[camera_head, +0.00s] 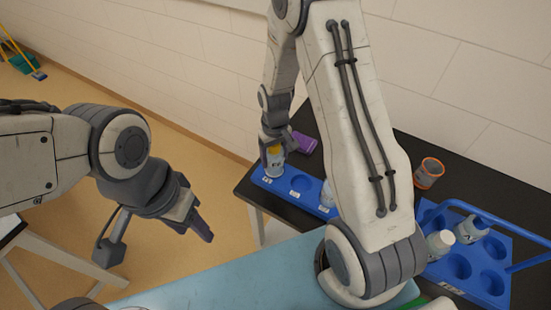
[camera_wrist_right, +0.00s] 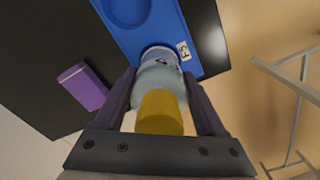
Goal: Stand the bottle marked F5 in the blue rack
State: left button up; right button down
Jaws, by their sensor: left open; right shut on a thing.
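My right gripper (camera_head: 272,143) is shut on a pale bottle with a yellow cap (camera_head: 274,158). The bottle is upright at the left end of a long blue rack (camera_head: 283,186). The right wrist view shows the bottle (camera_wrist_right: 160,72) between the fingers (camera_wrist_right: 160,98), its base at the rack's end place. I cannot tell whether it is fully seated. The rack (camera_wrist_right: 170,22) has a white label (camera_wrist_right: 183,50) there that seems to read F5. The bottle's own mark is too small to read. My left gripper (camera_head: 203,228) is open and empty, left of the table.
A purple box (camera_head: 303,142) lies behind the rack. Another bottle (camera_head: 326,196) stands in it, partly behind my right arm. At right, a blue carrier with a handle (camera_head: 492,285) holds a white-capped bottle (camera_head: 440,243) and a blue-capped one (camera_head: 472,230). An orange-rimmed cup (camera_head: 429,173) stands behind.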

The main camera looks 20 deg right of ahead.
jog(key=shift+f, duration=1.05)
jog(key=shift+f, duration=0.1)
jog(key=shift+f, duration=0.15)
grip_release()
